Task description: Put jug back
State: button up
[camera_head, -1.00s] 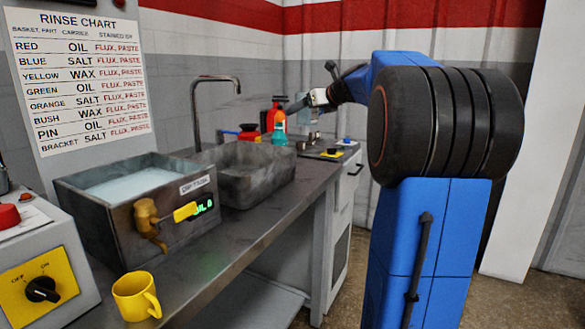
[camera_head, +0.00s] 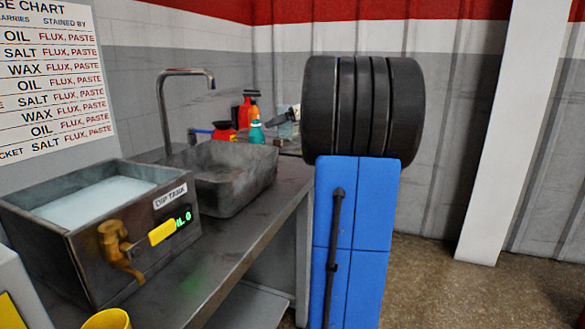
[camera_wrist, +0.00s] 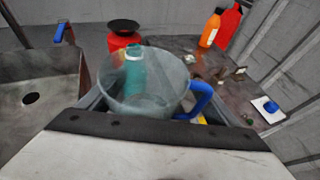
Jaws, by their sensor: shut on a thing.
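The clear jug (camera_wrist: 155,98) with a blue handle (camera_wrist: 199,99) is upright in the wrist view, just beyond the dark front edge of my gripper (camera_wrist: 146,112). My gripper is shut on the jug, with grey fingers showing on either side of it. In the head view the jug (camera_head: 286,130) shows only as a small pale patch at the far end of the bench. My arm hides most of the gripper there. The jug's base and what lies beneath it are hidden.
A teal bottle (camera_head: 257,132), red bottles (camera_head: 247,108) and a red can (camera_wrist: 121,37) stand near the jug. The grey sink (camera_head: 215,180) and dip tank (camera_head: 100,225) sit along the bench. A yellow mug (camera_head: 107,319) is at the near edge.

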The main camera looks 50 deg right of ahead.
jog(key=shift+s+d+f, duration=0.2)
jog(key=shift+f, duration=1.55)
jog(key=shift+s+d+f, duration=0.2)
jog(key=shift+s+f, duration=0.05)
jog(key=shift+f, duration=1.55)
jog(key=shift+s+d+f, duration=0.2)
jog(key=shift+f, duration=1.55)
jog(key=o, duration=1.1)
jog(key=shift+f, duration=0.1)
jog(key=v, duration=1.2)
jog(key=shift+s, duration=0.1)
